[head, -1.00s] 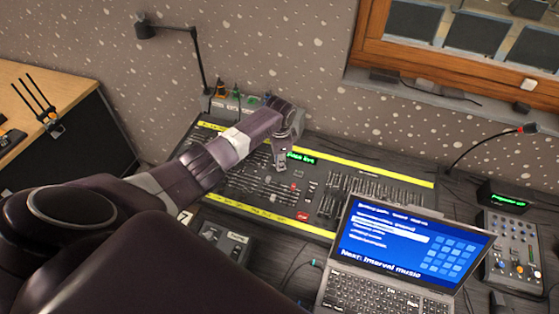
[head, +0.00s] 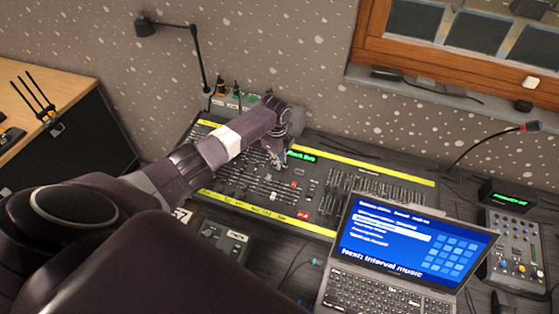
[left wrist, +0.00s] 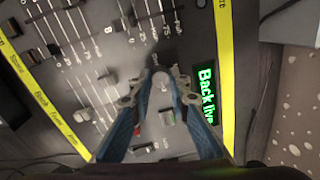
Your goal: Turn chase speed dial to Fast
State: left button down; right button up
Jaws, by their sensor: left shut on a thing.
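The lighting desk (head: 235,200) is a dark console with yellow label strips and rows of faders. My left gripper (head: 279,165) is over its middle, just left of a small green-lit display. In the left wrist view my left gripper (left wrist: 160,82) has its two blue-grey fingers closed around a pale round knob (left wrist: 159,78), which appears to be the chase speed dial. The fingers hide part of the knob, and I cannot read its setting or markings. The green display (left wrist: 205,92) beside it reads "Back live". My right gripper is not in view.
An open laptop (head: 385,243) stands at the desk's front right. A small mixer (head: 512,250) and a gooseneck microphone (head: 490,145) are farther right. A lamp (head: 170,30) stands at the back left. Several fader caps (left wrist: 82,115) sit close to the fingers.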

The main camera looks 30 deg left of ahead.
pick_arm(q)
jog(key=shift+m, duration=0.3)
dwell(0.4)
jog(key=c, duration=1.8)
grip_release()
jog(key=shift+r, duration=0.1)
jog(key=r, duration=0.4)
jog(key=s+r, duration=0.1)
jog(key=r, duration=0.6)
jog(key=shift+s+d+r, duration=0.25)
jog(key=shift+s+r, duration=0.1)
jog(key=shift+r, duration=0.05)
